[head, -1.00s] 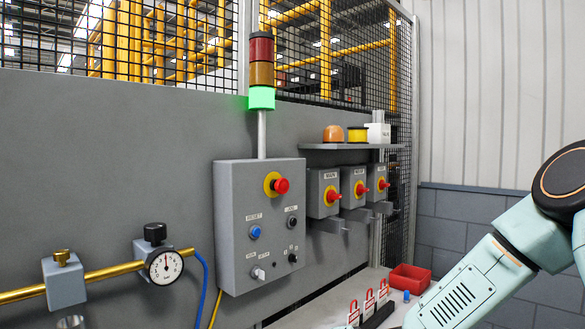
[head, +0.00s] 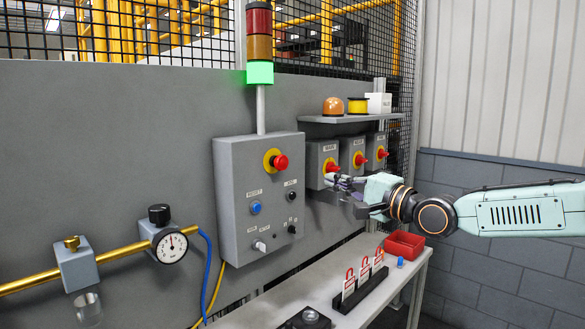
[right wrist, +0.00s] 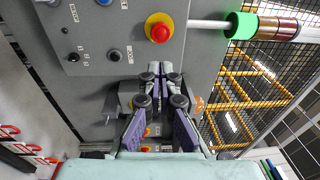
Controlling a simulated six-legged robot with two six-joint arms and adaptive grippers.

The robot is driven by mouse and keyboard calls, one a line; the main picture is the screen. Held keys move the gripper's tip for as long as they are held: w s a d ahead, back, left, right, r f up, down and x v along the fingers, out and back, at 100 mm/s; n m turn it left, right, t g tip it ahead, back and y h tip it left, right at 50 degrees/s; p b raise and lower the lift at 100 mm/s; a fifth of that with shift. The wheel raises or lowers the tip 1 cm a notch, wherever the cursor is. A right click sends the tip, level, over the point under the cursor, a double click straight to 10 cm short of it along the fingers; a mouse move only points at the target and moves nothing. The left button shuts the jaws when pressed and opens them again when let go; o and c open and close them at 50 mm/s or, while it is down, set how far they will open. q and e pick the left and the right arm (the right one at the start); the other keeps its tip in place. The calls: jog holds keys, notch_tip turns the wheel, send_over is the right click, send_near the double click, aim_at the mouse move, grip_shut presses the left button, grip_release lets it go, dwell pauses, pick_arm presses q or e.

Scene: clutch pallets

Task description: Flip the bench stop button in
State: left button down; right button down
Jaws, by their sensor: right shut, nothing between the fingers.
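A red mushroom stop button (head: 281,162) with a yellow collar sits on the upper part of a grey control box (head: 240,228). In the right wrist view the button (right wrist: 159,32) shows just beyond the fingertips, unobstructed and apart from them. My right gripper (head: 333,180) is shut and empty. In the head view it is to the right of the control box, in front of the lower part of the nearest small switch box (head: 321,158). Its fingers (right wrist: 160,68) are together in the right wrist view. My left gripper is not in view.
The control box also has a blue button (head: 255,208), black buttons and a selector knob (head: 260,246). A green-lit stack light (head: 260,73) rises above it. A shelf (head: 350,118) overhangs several red-knobbed switch boxes. A red bin (head: 403,245) and padlock rack (head: 362,290) are on the bench below.

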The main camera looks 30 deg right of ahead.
send_near(283, 164)
jog(key=x, duration=0.7)
jog(key=shift+b, duration=0.3)
dwell(0.4)
